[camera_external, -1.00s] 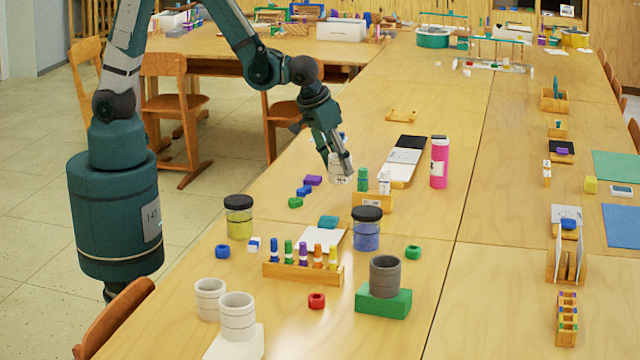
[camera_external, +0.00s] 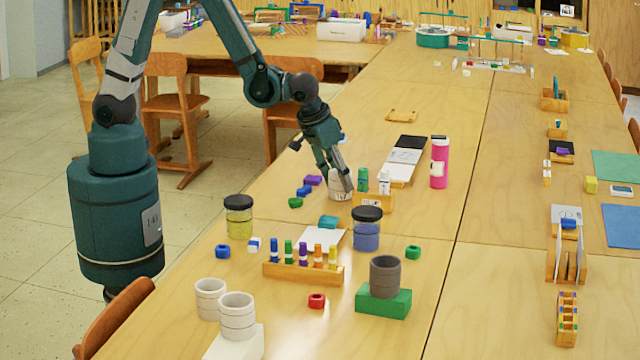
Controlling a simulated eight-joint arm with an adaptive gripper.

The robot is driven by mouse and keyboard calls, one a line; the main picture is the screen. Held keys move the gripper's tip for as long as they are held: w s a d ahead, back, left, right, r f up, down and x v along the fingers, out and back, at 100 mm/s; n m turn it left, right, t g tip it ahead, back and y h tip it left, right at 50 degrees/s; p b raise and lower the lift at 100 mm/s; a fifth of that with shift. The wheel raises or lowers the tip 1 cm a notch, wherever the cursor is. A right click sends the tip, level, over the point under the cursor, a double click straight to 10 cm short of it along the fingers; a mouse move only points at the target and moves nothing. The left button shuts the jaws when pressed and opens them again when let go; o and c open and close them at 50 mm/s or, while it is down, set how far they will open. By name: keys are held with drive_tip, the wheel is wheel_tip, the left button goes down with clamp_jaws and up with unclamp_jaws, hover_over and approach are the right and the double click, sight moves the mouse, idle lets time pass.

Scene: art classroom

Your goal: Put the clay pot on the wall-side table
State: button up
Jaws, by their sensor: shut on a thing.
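My gripper (camera_external: 338,179) is over the near long table, with its fingers pointing down and shut on a small white pot (camera_external: 338,190) with dark marks. This looks like the clay pot. The fingers partly cover it, and I cannot tell whether its base touches the tabletop. It is just left of a wooden holder (camera_external: 372,202) with small bottles. The wall-side table (camera_external: 285,47) appears to be the one across the back left, with free wood along its front part.
Coloured blocks (camera_external: 304,191) lie left of the pot. Two lidded jars (camera_external: 239,216) (camera_external: 366,228), a pink bottle (camera_external: 439,163) and a marker rack (camera_external: 303,273) stand nearby. White ringed cups (camera_external: 237,315) and a grey cup (camera_external: 385,277) are in front. Chairs (camera_external: 178,105) stand before the back table.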

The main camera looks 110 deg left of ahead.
drive_tip(key=shift+f, duration=0.2)
drive_tip(key=o, duration=0.9)
drive_tip(key=shift+r, duration=0.15)
drive_tip(key=p+v, duration=0.3)
drive_tip(key=v, duration=0.9)
idle(0.7)
